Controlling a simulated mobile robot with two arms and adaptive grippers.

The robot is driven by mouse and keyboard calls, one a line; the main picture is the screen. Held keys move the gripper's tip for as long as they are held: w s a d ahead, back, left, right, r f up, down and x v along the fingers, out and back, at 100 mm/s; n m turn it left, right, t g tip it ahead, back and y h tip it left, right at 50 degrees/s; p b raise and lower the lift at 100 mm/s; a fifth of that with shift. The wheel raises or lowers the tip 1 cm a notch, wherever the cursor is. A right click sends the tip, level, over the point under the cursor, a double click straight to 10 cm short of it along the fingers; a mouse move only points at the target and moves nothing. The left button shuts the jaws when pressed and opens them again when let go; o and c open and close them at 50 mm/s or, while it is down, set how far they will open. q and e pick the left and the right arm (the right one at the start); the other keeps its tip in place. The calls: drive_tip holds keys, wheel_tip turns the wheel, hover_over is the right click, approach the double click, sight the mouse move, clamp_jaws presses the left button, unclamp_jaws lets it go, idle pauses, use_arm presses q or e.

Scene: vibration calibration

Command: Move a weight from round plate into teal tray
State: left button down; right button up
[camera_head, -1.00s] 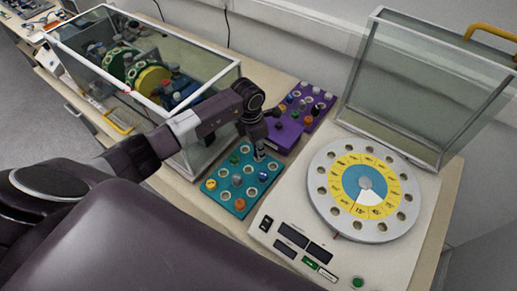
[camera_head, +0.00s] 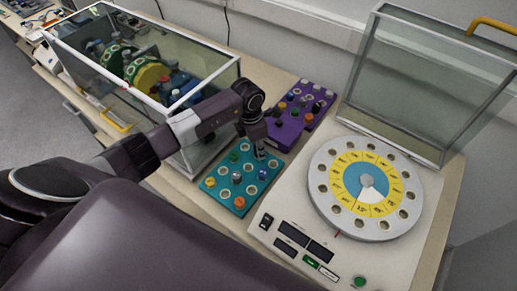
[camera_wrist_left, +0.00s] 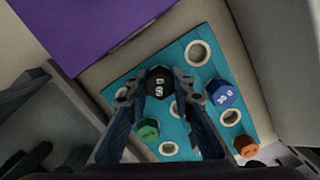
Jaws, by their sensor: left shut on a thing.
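My left gripper (camera_head: 259,141) is over the far part of the teal tray (camera_head: 222,192). It is shut on a dark weight (camera_wrist_left: 159,83) with white marking, which sits between the fingertips in the left wrist view. The weight is at or just above the tray's surface; whether it rests in a hole I cannot tell. Green (camera_wrist_left: 148,130), blue (camera_wrist_left: 223,94) and orange (camera_wrist_left: 246,145) weights stand in the tray around it. The round plate (camera_head: 325,205), with a yellow ring and blue centre, is to the right; its rim holes look empty. My right gripper is out of view.
A purple tray (camera_head: 290,125) with several weights lies just behind the teal tray. A glass-walled box (camera_head: 205,130) holding wheels stands at left. The plate's white machine (camera_head: 265,238) has a raised glass lid (camera_head: 420,90) behind it.

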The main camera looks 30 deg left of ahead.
use_arm(q)
drive_tip(key=shift+f, duration=0.1)
drive_tip(key=c, duration=1.6)
unclamp_jaws()
wheel_tip(320, 180, up, 12)
drive_tip(key=s, duration=0.1)
drive_tip(key=shift+a, duration=0.45)
drive_tip(key=shift+s, duration=0.1)
